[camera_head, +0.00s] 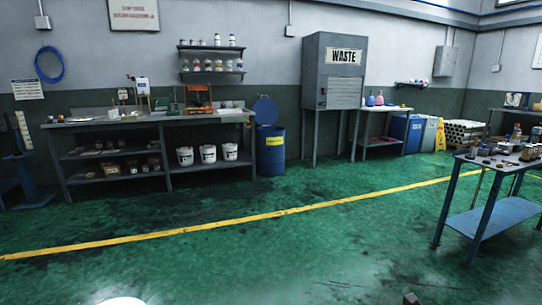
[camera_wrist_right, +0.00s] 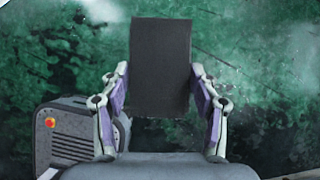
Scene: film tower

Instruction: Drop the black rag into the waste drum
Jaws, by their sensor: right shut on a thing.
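The black rag (camera_wrist_right: 160,62) appears in the right wrist view as a dark, flat, upright rectangle. My right gripper (camera_wrist_right: 160,72) is shut on it, with one finger at each side edge, and the green floor shows behind. The waste drum is probably the blue drum (camera_head: 271,151) with a yellow label in the head view, standing by the right end of the long workbench. Its round blue lid (camera_head: 265,110) stands raised at the back. The drum's inside is hidden. My left gripper is in neither view.
A long workbench (camera_head: 150,122) with white buckets below stands left of the drum. A grey cabinet (camera_head: 334,72) with a WASTE sign stands on legs to its right. A blue-legged table (camera_head: 508,215) stands at the right. The green floor with a yellow line (camera_head: 270,215) is open.

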